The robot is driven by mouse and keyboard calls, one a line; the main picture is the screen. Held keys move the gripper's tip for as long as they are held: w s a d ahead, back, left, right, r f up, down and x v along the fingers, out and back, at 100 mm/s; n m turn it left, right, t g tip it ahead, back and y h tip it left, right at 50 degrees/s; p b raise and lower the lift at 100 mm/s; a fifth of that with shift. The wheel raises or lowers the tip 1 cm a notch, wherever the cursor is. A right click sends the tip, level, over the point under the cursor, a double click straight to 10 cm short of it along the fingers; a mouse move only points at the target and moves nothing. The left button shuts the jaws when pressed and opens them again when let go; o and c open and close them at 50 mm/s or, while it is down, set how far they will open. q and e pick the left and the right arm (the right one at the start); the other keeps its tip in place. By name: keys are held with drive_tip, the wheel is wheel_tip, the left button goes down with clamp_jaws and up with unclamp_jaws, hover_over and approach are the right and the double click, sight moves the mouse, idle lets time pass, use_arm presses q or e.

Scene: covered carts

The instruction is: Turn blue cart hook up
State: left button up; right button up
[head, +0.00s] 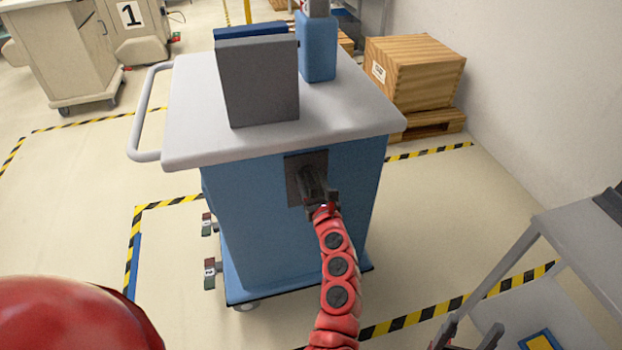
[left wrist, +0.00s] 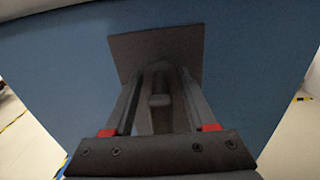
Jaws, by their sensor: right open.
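The blue cart (head: 285,220) stands in front of me with its grey top. A dark square plate (head: 293,180) is on its near side, and the grey hook (left wrist: 160,103) sticks out from this plate (left wrist: 155,48). My left gripper (head: 316,190) reaches the plate at the end of the red arm. Its fingers (left wrist: 160,100) are apart, one on each side of the hook. Contact with the hook is hard to make out. In the head view the gripper mostly hides the hook. My right gripper (head: 468,335) is open and empty at the bottom edge, away from the cart.
A grey box (head: 258,85) and a blue container (head: 317,50) stand on the cart top. A wooden crate (head: 415,70) is behind, a grey shelf (head: 560,240) at right. Another cart (head: 70,50) is at back left.

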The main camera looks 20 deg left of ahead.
use_arm(q)
clamp_jaws()
